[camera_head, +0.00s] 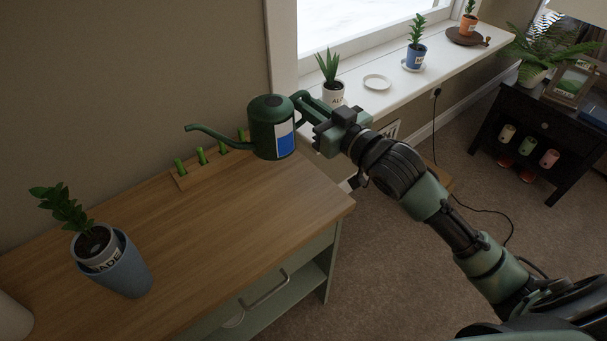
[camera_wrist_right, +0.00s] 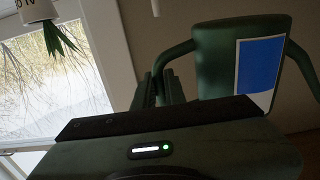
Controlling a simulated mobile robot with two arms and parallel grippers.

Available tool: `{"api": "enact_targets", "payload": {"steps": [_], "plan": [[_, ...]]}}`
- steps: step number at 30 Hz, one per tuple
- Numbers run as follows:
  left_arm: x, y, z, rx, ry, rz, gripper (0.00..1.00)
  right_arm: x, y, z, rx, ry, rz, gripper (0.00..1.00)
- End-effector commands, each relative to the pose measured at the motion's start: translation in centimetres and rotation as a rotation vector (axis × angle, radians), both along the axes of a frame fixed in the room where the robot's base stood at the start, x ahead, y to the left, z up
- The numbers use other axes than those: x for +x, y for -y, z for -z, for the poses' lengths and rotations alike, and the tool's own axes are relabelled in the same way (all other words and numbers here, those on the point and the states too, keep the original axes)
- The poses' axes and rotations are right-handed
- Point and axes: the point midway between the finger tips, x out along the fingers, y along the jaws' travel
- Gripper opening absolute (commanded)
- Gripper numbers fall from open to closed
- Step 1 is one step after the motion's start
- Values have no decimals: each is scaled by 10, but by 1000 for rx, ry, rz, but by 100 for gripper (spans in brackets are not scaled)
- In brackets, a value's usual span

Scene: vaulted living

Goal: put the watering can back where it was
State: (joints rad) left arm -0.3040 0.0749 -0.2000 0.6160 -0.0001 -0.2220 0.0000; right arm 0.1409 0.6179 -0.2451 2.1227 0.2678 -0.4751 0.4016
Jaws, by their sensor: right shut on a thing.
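The dark green watering can (camera_head: 270,130) has a blue and white label and a long spout pointing left. My right gripper (camera_head: 312,112) is shut on its handle at the can's right side. The can is upright over the back right part of the wooden table (camera_head: 230,225); I cannot tell whether its base touches the top. In the right wrist view the can (camera_wrist_right: 215,65) shows beyond the gripper (camera_wrist_right: 165,88), with its handle between the fingers. My left gripper is not in view.
A wooden rack (camera_head: 208,168) with green pegs lies behind the can's left. The window sill (camera_head: 385,88) holds several potted plants and an empty white saucer (camera_head: 377,82). The table's middle is clear.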

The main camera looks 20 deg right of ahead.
Motion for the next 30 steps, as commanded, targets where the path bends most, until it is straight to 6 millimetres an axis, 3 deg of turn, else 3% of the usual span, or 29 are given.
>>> {"api": "enact_targets", "payload": {"steps": [6, 12, 18, 30], "plan": [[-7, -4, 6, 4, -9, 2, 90, 0, 0, 59, 6, -2, 1, 0], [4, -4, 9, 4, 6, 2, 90, 0, 0, 104, 6, 1, 1, 0], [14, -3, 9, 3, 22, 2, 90, 1, 0, 124, 5, 6, 0, 0], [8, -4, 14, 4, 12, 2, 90, 0, 0, 168, 5, 4, 0, 0]]}}
